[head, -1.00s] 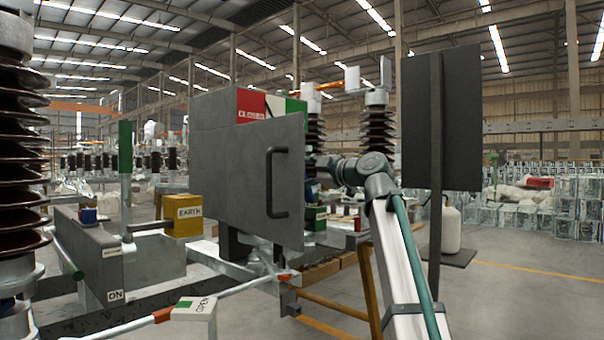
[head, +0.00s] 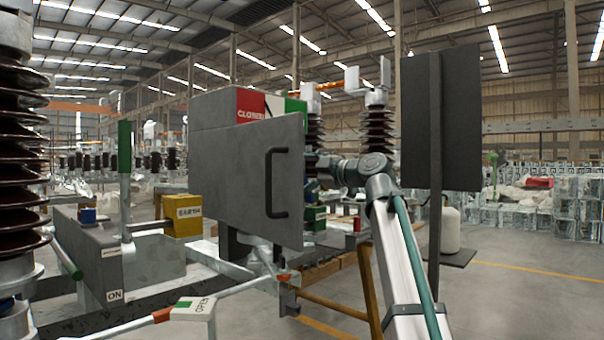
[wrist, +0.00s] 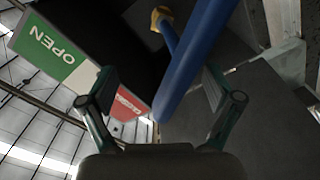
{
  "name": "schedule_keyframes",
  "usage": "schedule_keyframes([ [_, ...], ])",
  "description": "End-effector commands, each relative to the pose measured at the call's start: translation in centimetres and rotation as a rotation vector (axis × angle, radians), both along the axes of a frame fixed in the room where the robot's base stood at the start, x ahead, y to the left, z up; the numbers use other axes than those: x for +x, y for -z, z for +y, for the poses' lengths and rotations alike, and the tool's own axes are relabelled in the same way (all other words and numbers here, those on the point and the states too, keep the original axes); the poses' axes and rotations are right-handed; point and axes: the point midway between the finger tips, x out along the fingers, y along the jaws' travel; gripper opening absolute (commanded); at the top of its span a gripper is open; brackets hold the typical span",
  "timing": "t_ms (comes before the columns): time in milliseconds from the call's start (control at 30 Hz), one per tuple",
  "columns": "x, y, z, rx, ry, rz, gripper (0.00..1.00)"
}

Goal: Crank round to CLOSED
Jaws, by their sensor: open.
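A blue crank (wrist: 203,58) runs through the upper middle of the wrist view, with a thinner blue piece running to a yellow end (wrist: 161,17). My gripper (wrist: 160,86) is open, one finger on each side of the crank's long blue bar. I cannot tell whether either finger touches it. The indicator plate shows a green OPEN field (wrist: 52,50) and a red CLOSED field (wrist: 127,106) at the left. In the head view, the red CLOSED label (head: 250,104) is on the grey box behind the open door. The door hides my gripper there.
The grey door (head: 230,180) with its dark handle stands in front of the mechanism. A dark panel on a post (head: 440,118) stands right of my arm. A yellow EARTH box (head: 183,215) and ribbed brown insulators (head: 376,128) are nearby. Floor at the right is open.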

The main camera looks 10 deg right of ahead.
Motion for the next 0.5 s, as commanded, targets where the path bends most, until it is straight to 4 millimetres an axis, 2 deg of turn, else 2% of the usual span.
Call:
schedule_keyframes([
  [167,-1.6,0.0,-1.4,0.0,0.003,-0.001,0.9],
  [500,-6.3,0.0,-5.8,0.001,0.004,-0.002,0.9],
])
